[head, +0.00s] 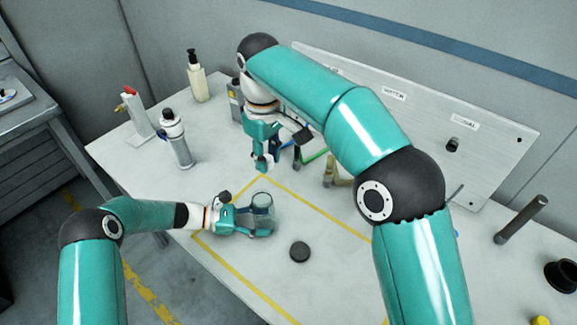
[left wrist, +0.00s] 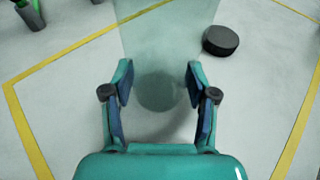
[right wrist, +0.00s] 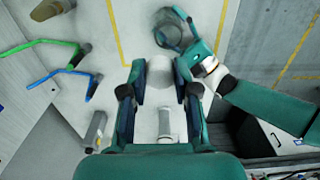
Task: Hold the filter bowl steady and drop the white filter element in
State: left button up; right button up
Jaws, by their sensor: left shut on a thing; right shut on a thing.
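The clear filter bowl (head: 263,202) stands inside the yellow-lined area of the table. My left gripper (head: 250,221) is shut around its side; in the left wrist view the see-through bowl (left wrist: 160,35) rises between the fingers (left wrist: 160,85). My right gripper (head: 264,160) is behind the bowl in the head view, shut on the white filter element (right wrist: 160,72). The element is mostly hidden by the fingers in the head view. In the right wrist view, the bowl (right wrist: 172,32) is beyond the element and apart from it.
A black round puck (head: 300,251) lies right of the bowl. Green and blue hooked pieces (head: 314,155) are right of my right gripper. A silver canister (head: 176,140), a pump bottle (head: 198,78) and a red-topped stand (head: 135,112) are at the left. A labelled panel (head: 430,110) stands behind.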

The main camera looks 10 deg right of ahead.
jog(key=shift+a+f, duration=0.1)
jog(key=shift+f, duration=2.75)
jog(key=o, duration=0.9)
notch_tip(320, 180, up, 12)
jog(key=shift+f, duration=0.1)
